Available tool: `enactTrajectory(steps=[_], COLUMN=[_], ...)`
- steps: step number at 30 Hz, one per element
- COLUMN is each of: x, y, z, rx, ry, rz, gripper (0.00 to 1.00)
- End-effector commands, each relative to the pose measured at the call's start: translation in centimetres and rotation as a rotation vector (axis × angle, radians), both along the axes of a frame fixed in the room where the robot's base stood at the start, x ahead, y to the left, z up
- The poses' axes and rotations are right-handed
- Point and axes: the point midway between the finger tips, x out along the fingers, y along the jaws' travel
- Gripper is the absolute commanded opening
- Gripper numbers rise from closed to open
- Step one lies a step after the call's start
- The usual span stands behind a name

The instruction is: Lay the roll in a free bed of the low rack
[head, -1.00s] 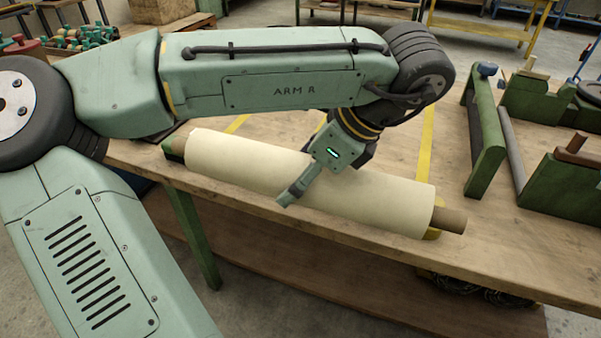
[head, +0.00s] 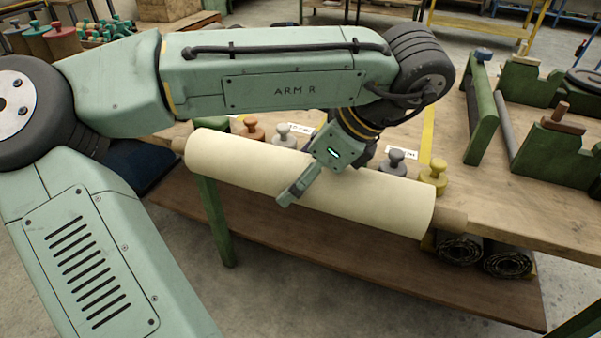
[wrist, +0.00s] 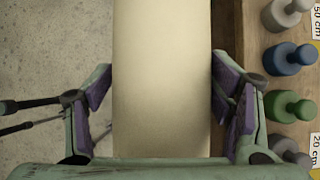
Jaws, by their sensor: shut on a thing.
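The cream roll (head: 310,180) lies across the middle of the head view, tilting down to the right in the picture, with a brown core end at right. My gripper (head: 312,184) is shut across its middle from above. In the wrist view the roll (wrist: 162,80) runs between the purple-padded fingers. The roll is held along the front edge of the wooden table (head: 510,220), with floor on one side of it. Green notched supports (head: 555,150) stand at the right of the table. I cannot tell whether they are the low rack; its beds are not clearly seen.
Dark patterned rolls (head: 508,264) show end-on below the table edge at right. A brown lower shelf (head: 330,265) lies under the table. The floor in front is clear.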

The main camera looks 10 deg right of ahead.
Motion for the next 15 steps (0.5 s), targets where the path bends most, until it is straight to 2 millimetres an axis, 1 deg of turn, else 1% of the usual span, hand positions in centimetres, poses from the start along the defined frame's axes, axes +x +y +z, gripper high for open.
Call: enactTrajectory(steps=[1,5,11,14,15], x=[0.1,0.1,0.2,0.4,0.4], y=[0.0,0.0,0.4,0.7,0.9], z=[0.3,0.3,-3.2,-5.5,-6.5], rx=[0.000,0.001,0.002,0.001,0.002], ry=[-0.005,-0.006,0.000,0.002,0.003], rz=[0.001,0.001,0.105,0.180,0.213], gripper=[0.13,0.13,0.13,0.13,0.13])
